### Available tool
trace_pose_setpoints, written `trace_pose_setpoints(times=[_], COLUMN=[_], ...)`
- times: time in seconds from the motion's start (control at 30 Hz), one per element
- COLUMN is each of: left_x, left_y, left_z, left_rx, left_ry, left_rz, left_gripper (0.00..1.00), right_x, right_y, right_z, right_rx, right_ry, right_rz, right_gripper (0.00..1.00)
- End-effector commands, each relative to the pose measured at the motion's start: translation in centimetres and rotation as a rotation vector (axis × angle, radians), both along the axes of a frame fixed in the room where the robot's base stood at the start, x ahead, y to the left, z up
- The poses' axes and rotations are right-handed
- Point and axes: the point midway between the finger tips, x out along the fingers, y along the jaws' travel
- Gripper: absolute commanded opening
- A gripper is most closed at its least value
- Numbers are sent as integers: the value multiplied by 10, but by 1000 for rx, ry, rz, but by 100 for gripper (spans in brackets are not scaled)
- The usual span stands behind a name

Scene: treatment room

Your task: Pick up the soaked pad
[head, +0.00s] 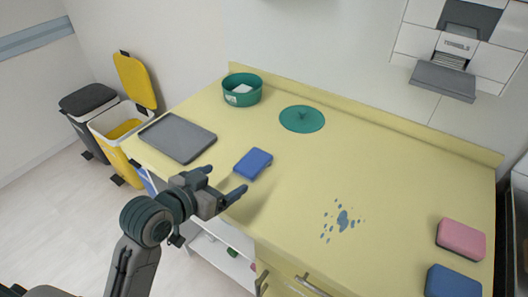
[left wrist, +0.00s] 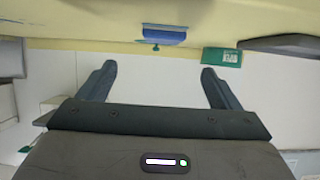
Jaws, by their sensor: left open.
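A small blue pad (head: 253,163) lies flat on the yellow worktop (head: 330,150), near its front edge. I take it for the soaked pad, though its wetness cannot be told from sight. My left gripper (head: 225,180) is open and empty, just in front of the pad on the near side, with its fingers pointing toward it. In the left wrist view, the pad (left wrist: 165,36) shows ahead, between and beyond the two open fingers (left wrist: 159,68), apart from them. My right gripper is not in view.
A grey tray (head: 178,138) lies left of the pad. A green tub (head: 242,91) with something white inside and a green lid (head: 302,119) are behind. Blue splashes (head: 343,220), a pink pad (head: 461,238) and another blue pad (head: 452,282) lie right. Bins (head: 122,121) stand left.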

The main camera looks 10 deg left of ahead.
Motion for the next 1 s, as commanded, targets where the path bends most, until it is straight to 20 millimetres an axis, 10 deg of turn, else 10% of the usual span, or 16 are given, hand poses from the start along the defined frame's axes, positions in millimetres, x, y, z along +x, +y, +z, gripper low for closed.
trace_pose_setpoints(times=[1.0], left_x=[92], left_y=[-28], left_z=[-48], left_rx=[-1], left_ry=[-1], left_rz=[0], left_gripper=[85], right_x=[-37], right_y=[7], right_z=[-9], right_rx=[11], right_ry=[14], right_rz=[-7], right_gripper=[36])
